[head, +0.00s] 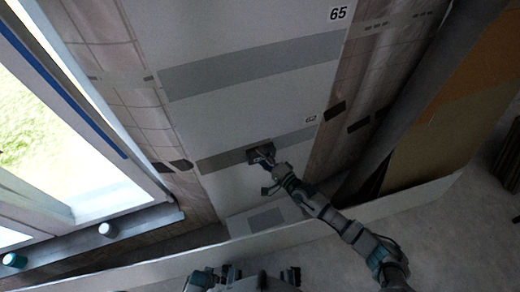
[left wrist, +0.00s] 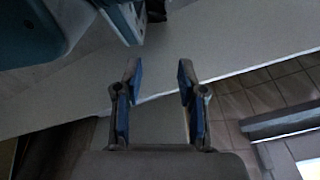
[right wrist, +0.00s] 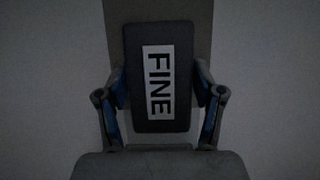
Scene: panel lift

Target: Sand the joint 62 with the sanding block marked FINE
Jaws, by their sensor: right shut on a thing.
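Joint 62 is the grey band (head: 220,161) across the white panel, with the label 62 (head: 310,119) above its right end. The dark sanding block (head: 258,155) lies at the middle of this band in the head view. In the right wrist view the block (right wrist: 160,40) shows a white FINE label, with the grey band (right wrist: 204,35) behind it. My right gripper (head: 265,161) is shut on the block's sides; it also shows in the right wrist view (right wrist: 160,95). My left gripper (left wrist: 158,75) is open and empty in the left wrist view.
A second grey band (head: 250,67) with label 65 (head: 338,13) crosses the panel higher up. A window (head: 70,130) is at the left, with small jars (head: 108,230) on its sill. Brown boards (head: 450,110) lean at the right. A long pale board edge (head: 330,222) runs below the panel.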

